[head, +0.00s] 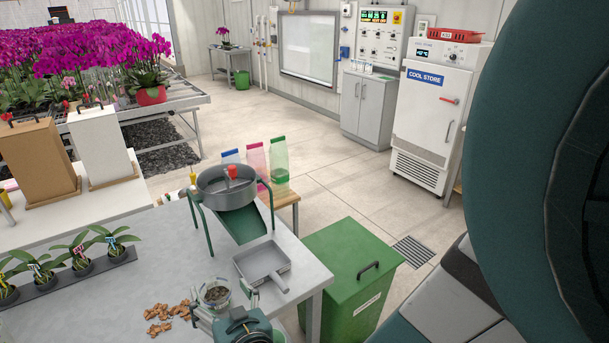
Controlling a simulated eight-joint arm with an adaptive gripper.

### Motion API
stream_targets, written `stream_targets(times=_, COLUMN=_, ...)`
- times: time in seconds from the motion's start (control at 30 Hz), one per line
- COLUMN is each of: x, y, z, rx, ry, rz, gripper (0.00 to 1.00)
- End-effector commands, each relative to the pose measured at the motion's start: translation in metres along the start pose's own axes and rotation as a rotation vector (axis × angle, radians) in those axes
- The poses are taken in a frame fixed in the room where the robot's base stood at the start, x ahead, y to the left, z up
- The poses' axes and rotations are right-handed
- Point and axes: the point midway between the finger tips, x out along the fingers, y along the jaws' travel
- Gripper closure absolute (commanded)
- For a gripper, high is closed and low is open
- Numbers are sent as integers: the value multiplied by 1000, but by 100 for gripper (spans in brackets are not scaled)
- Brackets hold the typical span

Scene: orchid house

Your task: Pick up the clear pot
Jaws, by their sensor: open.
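The clear pot (216,304) stands on the grey work table (160,240) near its front edge. It is a small see-through cup with dark, grainy material inside. My gripper (222,304) is at the pot, reaching in from the lower right. Its jaws are open, with grey finger parts to the left and right of the pot. The wrist hides part of the pot's lower right side. I cannot tell whether a finger touches it.
Bark pieces (163,319) lie left of the pot. A grey scoop pan (262,263) and a round sieve on green legs (226,187) stand behind it. Potted seedlings (70,257) sit in a row at left. A green bin (352,265) stands beyond the table's right edge.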

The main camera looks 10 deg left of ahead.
Motion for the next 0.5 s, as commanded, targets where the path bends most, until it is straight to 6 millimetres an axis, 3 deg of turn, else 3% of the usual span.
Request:
stream_targets(times=0.3, x=9, y=-4, z=38, rx=-107, ry=-107, rz=52, gripper=31)
stream_targets(times=0.5, x=10, y=-4, z=43, rx=-120, ry=-120, rz=58, gripper=31)
